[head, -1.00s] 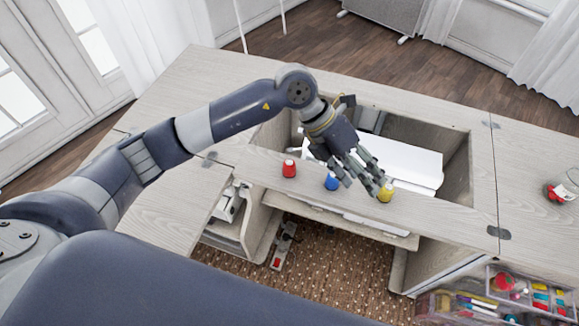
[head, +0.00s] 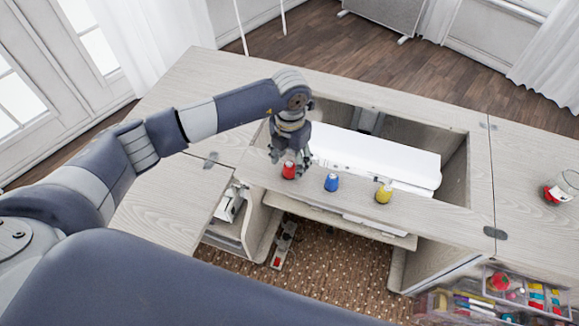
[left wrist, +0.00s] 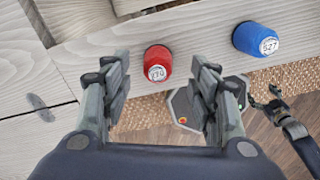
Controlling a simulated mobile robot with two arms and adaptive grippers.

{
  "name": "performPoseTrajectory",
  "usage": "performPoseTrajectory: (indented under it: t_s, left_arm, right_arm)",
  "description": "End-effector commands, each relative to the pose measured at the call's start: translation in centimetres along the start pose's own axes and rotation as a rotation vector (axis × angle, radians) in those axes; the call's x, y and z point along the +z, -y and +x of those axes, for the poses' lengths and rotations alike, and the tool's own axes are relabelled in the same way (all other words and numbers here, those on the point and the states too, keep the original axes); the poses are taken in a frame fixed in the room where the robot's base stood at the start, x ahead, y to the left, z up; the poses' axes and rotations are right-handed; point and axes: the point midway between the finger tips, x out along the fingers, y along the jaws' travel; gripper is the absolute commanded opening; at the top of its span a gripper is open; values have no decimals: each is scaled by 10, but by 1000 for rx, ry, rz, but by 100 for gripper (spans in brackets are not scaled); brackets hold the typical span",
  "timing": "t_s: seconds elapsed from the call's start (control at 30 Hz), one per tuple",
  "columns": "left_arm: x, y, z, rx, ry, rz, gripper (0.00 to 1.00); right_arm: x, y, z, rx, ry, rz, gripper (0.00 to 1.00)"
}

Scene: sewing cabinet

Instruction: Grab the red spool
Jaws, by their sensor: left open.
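The red spool (head: 289,170) stands upright on the front ledge of the cabinet, leftmost in a row of spools. In the left wrist view the red spool (left wrist: 158,63) shows its white label, between and just beyond my two fingers. My left gripper (head: 289,160) is above and just behind the red spool in the head view. In the left wrist view my left gripper (left wrist: 160,85) is open, with one finger on each side of the spool and visible gaps to it.
A blue spool (head: 331,182) and a yellow spool (head: 383,194) stand to the right on the same ledge. A white sewing machine (head: 380,160) lies in the opening behind. A glass jar (head: 562,188) stands at far right. A divided tray of supplies (head: 525,290) is at lower right.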

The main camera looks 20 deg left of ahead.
Motion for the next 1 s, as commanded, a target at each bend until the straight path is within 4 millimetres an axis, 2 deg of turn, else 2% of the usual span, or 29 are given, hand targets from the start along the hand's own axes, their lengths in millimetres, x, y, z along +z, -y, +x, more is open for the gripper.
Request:
performPoseTrajectory:
  t_s: [0.07,0.2,0.47,0.5,0.67,1.0]
  left_arm:
    - [0,-3,11,-1,-5,-1,55]
    - [0,-3,29,-1,-2,0,55]
    - [1,-3,34,-1,0,1,55]
    - [1,-3,34,-1,0,1,52]
    - [1,-3,33,-1,0,1,17]
    - [1,-3,32,-1,1,0,16]
  right_arm:
    - [-1,0,-8,0,0,0,82]
    - [-1,0,-10,0,0,0,82]
    - [0,-2,-9,2,0,-1,82]
    - [0,-3,-9,3,0,-1,82]
    - [0,-5,-9,6,1,-2,82]
    - [0,-6,-9,7,1,-1,82]
